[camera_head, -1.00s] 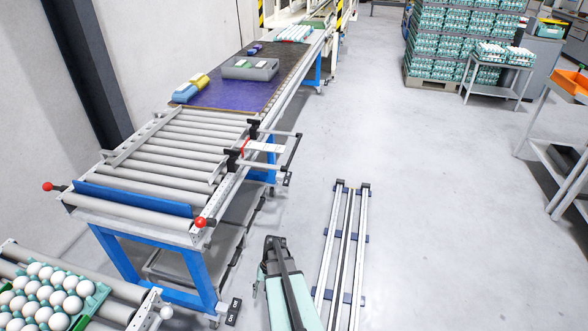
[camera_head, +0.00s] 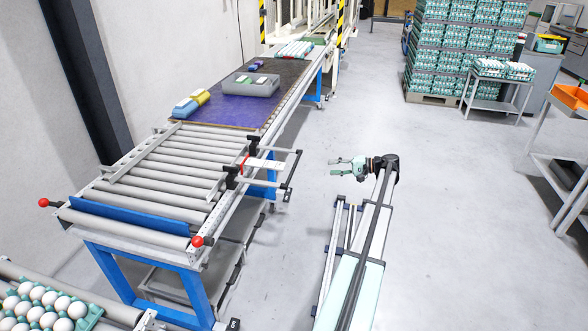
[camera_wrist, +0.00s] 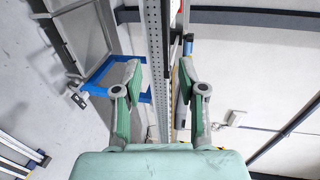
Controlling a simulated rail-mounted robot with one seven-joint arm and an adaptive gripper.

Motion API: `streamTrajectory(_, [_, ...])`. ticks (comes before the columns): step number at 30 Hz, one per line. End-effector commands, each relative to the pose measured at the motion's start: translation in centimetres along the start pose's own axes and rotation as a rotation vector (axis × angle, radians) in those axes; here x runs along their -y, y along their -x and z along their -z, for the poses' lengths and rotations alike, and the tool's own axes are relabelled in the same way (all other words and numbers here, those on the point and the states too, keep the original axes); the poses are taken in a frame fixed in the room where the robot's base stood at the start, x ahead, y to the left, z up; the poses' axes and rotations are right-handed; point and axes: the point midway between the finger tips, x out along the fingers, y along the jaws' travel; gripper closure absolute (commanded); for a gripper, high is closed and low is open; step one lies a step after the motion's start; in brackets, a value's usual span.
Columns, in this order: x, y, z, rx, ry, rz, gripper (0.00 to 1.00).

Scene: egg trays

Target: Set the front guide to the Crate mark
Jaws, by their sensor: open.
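The roller conveyor (camera_head: 150,188) stands on a blue frame left of my arm. A metal guide rail (camera_head: 219,186) lies along its near right side. Beside it, black clamps (camera_head: 232,176), a white plate with a small red mark (camera_head: 262,164) and a bracket with a dark handle bar (camera_head: 291,172) stick out toward the aisle. Any lettering on the plate is too small to read. My gripper (camera_head: 334,168) is open and empty, to the right of the handle bar and apart from it. In the wrist view, my gripper (camera_wrist: 160,75) has its fingers spread, with a perforated metal rail (camera_wrist: 155,40) beyond them.
A second guide rail (camera_head: 146,156) lies along the conveyor's far side. Red knobs (camera_head: 197,241) stick out at the near end. A purple mat (camera_head: 222,111) behind bears a grey crate (camera_head: 251,86) and coloured packs.

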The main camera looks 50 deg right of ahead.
Motion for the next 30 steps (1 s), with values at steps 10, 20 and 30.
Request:
streamTrajectory(10, [0.9,-3.0,-0.8,0.024,0.018,0.028,0.59])
streamTrajectory(20, [1.1,-9.5,-0.9,0.024,0.017,0.027,0.59])
streamTrajectory(30, [1.1,-15.4,-0.9,0.022,0.017,0.026,0.59])
